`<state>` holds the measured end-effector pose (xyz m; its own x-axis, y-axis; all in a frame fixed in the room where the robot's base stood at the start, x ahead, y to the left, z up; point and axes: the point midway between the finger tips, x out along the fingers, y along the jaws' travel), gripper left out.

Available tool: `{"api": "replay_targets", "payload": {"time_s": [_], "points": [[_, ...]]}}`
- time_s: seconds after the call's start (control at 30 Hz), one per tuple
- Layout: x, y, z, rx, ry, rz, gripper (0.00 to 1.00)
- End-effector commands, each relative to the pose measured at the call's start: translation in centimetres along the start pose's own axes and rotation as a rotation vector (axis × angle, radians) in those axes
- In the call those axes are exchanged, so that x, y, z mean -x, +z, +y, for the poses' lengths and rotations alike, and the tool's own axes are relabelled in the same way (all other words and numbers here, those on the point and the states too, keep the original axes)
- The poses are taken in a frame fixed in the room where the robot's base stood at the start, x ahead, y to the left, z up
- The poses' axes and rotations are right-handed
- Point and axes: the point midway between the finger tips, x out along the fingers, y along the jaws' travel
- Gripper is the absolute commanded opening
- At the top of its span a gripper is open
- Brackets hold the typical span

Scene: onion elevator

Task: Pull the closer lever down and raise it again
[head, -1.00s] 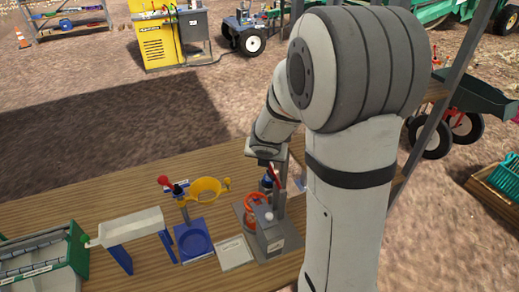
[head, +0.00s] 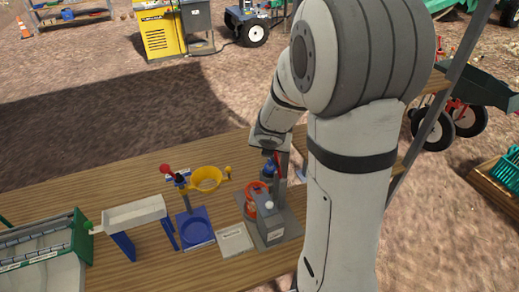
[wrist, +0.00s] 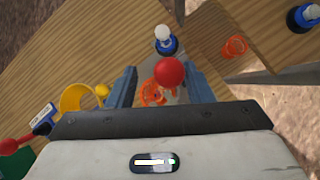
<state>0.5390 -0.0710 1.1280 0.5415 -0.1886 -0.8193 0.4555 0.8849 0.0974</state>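A grey closer device (head: 270,230) with an orange ring (head: 256,197) stands on the wooden table. Its red lever (head: 278,160) stands up beside my gripper (head: 268,148). In the wrist view, a red ball knob (wrist: 169,72) shows between my two fingers (wrist: 160,86). The fingers are spread apart, with gaps visible on both sides of the knob. Part of the orange ring (wrist: 152,94) shows below the knob. My arm hides the right side of the device in the head view.
Left of the device are a white card (head: 234,240), a blue stand (head: 195,228) with a yellow ring (head: 206,179) and another red knob (head: 165,168), and a white chute (head: 133,213). A white-topped blue item (wrist: 164,40) shows ahead in the wrist view.

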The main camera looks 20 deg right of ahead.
Motion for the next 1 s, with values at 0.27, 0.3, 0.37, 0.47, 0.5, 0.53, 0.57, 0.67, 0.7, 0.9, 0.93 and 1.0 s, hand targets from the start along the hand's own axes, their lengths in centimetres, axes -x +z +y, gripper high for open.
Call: {"api": "replay_targets", "payload": {"time_s": [0.27,0.3,0.37,0.47,0.5,0.53,0.57,0.67,0.7,0.9,0.93,1.0], "points": [[0.0,0.1,0.1,0.001,0.002,-0.001,0.46],[0.0,0.1,0.1,0.001,0.002,-0.001,0.46],[0.0,0.1,0.1,0.001,0.003,-0.002,0.46],[0.1,0.1,0.1,0.001,0.003,-0.002,0.46],[0.2,0.1,0.1,0.002,0.003,-0.003,0.46],[0.3,0.1,0.1,0.002,0.003,-0.003,0.46],[0.5,0.1,0.1,0.001,0.003,-0.003,0.46],[1.2,0.2,0.1,0.001,0.002,-0.006,0.46],[1.5,0.1,0.1,0.001,0.001,-0.005,0.46],[3.7,0.1,0.1,-0.001,0.002,-0.007,0.46],[4.1,0.1,0.0,-0.001,0.001,-0.006,0.46],[4.8,0.0,0.0,-0.001,0.002,-0.006,0.46]]}}
